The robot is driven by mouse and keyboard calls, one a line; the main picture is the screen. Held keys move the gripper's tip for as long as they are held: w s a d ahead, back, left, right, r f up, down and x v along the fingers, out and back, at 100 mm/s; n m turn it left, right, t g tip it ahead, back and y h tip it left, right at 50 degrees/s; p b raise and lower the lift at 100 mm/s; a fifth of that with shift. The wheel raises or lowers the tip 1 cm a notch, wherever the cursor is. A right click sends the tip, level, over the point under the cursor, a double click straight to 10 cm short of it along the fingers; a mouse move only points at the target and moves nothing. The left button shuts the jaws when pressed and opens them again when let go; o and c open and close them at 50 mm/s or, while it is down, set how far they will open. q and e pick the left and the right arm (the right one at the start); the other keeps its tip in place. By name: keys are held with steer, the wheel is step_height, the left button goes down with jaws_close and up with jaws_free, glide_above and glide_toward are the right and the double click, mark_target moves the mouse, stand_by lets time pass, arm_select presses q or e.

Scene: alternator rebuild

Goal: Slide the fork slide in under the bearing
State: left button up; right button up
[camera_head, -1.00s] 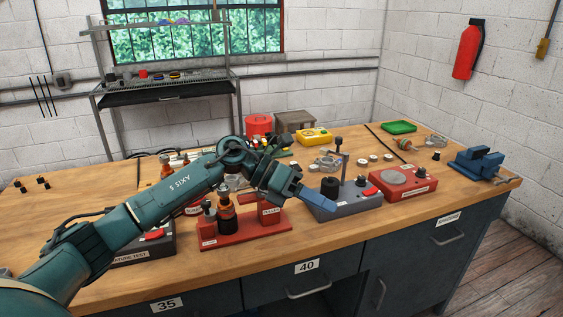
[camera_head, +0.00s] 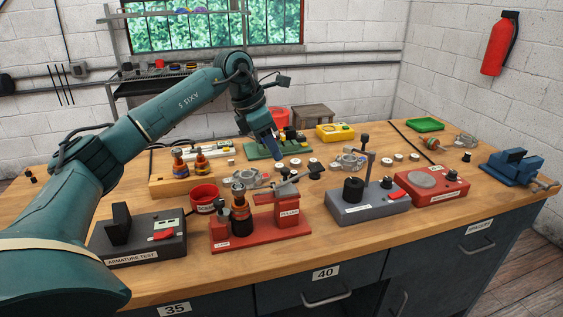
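The red puller stand (camera_head: 262,237) sits at the front middle of the bench, its block (camera_head: 290,212) labelled PULLER. A rotor (camera_head: 241,215) with copper and black parts stands upright at its left side. The bearing seems to be the small dark piece (camera_head: 238,191) on the rotor's top. A grey piece with a dark handle (camera_head: 287,188) rests on top of the block, right of the rotor; it looks like the fork slide and appears apart from the bearing. My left gripper (camera_head: 276,157) points down above and behind the puller, touching nothing I can see; its fingers are too small to judge. My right gripper is out of view.
A grey press (camera_head: 368,208) with a tall post stands right of the puller, and a red tester (camera_head: 430,190) beyond it. The armature tester (camera_head: 138,238) is at the left. A red bowl (camera_head: 205,196) and a wooden block with rotors (camera_head: 181,185) sit behind.

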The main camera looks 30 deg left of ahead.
mark_target(284, 169)
arm_select(q)
steer(key=shift+x, duration=2.8)
steer(key=shift+c, duration=0.4)
steer(key=shift+r, duration=0.1)
jaws_close()
